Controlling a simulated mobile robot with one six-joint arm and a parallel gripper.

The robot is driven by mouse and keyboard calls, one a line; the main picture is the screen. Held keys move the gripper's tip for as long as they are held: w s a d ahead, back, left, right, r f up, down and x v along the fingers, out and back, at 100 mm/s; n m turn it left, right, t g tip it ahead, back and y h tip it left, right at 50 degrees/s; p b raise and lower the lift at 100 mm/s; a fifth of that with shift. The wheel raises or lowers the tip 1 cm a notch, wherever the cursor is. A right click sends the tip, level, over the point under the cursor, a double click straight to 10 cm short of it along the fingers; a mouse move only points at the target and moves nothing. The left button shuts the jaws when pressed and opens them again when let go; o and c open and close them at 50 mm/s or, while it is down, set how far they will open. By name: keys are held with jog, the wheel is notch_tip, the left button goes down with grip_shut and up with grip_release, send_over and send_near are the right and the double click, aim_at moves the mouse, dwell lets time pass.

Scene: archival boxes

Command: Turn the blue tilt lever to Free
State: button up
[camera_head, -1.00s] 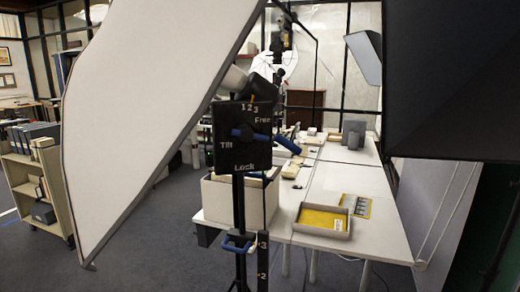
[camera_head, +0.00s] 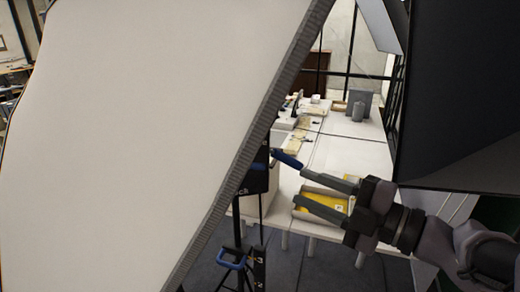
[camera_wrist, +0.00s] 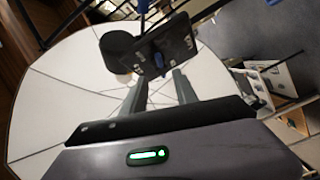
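The blue tilt lever (camera_head: 287,160) sticks out to the right and slightly down from the black label plate (camera_head: 258,178). The white panel hides most of the plate, and its Free mark cannot be seen. My gripper (camera_head: 300,186) comes in from the right with its fingers open and empty, just right of and below the lever's end; contact cannot be told. In the wrist view the plate (camera_wrist: 178,44) and a blue part of the lever (camera_wrist: 146,20) lie beyond the open fingers (camera_wrist: 160,80).
A large white panel (camera_head: 140,130) fills the left. A black softbox (camera_head: 460,90) hangs at upper right above my arm. Behind are a white table (camera_head: 350,155) and a tray with yellow contents (camera_head: 312,217). A lower blue clamp handle (camera_head: 235,257) sits on the stand.

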aim_at(260, 168)
jog(key=x, duration=1.1)
jog(key=shift+w, duration=0.2)
jog(key=shift+c, duration=0.4)
jog(key=shift+d, duration=0.1)
grip_shut()
